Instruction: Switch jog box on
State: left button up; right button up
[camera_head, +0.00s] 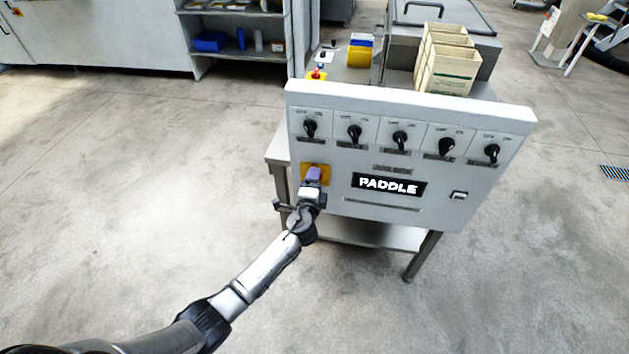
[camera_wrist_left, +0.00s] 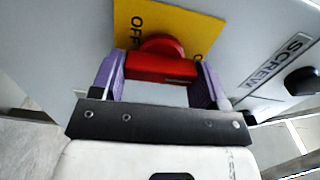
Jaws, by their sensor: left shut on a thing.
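The jog box (camera_head: 480,205) is a light grey panel with a row of several black knobs and a lit sign reading PADDLE. A yellow plate (camera_head: 325,178) is on its lower left. My left gripper (camera_head: 314,175) is at this plate and covers much of it. In the left wrist view the yellow plate (camera_wrist_left: 190,25) carries a red rotary switch (camera_wrist_left: 160,66) with OFF lettering at upper left and a partly hidden label at right. The purple fingers of my left gripper (camera_wrist_left: 160,80) are shut on the ends of the red handle. My right gripper is not in view.
The box stands on a metal table (camera_head: 415,255) with open floor in front. A small square switch (camera_head: 459,195) is at lower right. A shelf (camera_head: 240,50) stands at the back.

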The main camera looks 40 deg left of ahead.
pick_arm(q)
jog(key=shift+m, duration=0.3)
dwell(0.4)
jog(key=o, duration=0.9)
jog(key=shift+o, duration=0.2)
jog(key=p+v, duration=0.2)
jog(key=v, duration=1.2)
jog(key=shift+w+a, duration=0.1)
